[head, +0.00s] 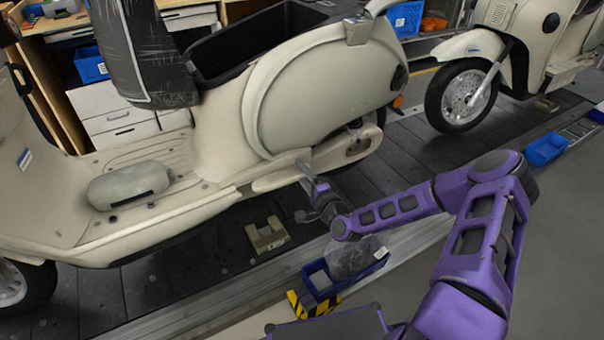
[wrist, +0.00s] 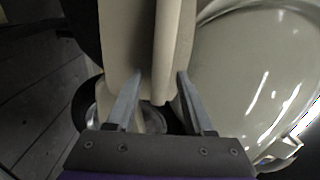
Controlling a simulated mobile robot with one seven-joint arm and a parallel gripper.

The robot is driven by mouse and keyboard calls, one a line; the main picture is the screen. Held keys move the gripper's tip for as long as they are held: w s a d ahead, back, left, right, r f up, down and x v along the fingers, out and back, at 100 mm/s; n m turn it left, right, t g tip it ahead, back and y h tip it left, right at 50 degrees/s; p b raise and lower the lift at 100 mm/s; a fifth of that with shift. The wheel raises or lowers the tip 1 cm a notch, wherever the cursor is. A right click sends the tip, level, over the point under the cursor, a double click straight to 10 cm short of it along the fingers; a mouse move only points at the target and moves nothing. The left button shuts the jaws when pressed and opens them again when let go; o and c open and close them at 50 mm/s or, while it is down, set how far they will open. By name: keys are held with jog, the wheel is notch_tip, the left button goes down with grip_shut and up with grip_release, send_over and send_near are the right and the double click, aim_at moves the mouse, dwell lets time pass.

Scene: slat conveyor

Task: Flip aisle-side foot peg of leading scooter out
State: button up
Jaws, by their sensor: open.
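The near cream scooter (head: 320,95) fills the left and middle of the head view, its side facing my arm. A short pale bar, apparently its aisle-side foot peg (head: 303,167), shows low on its side below the round rear panel. In the wrist view the bar (wrist: 166,50) runs down between my two grey fingers. My gripper (head: 316,184) is at the bar's end; its fingers (wrist: 160,76) are open, one on each side of it, with visible gaps. The bar's hinge is not clear in either view.
A second cream scooter (head: 468,95) stands behind at the right. A blue bin (head: 322,285) with a clear bag sits below my forearm, beside a yellow-black striped block (head: 300,305). A beige block (head: 266,235) is on the dark slats.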

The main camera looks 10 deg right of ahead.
grip_shut()
dwell(1.4)
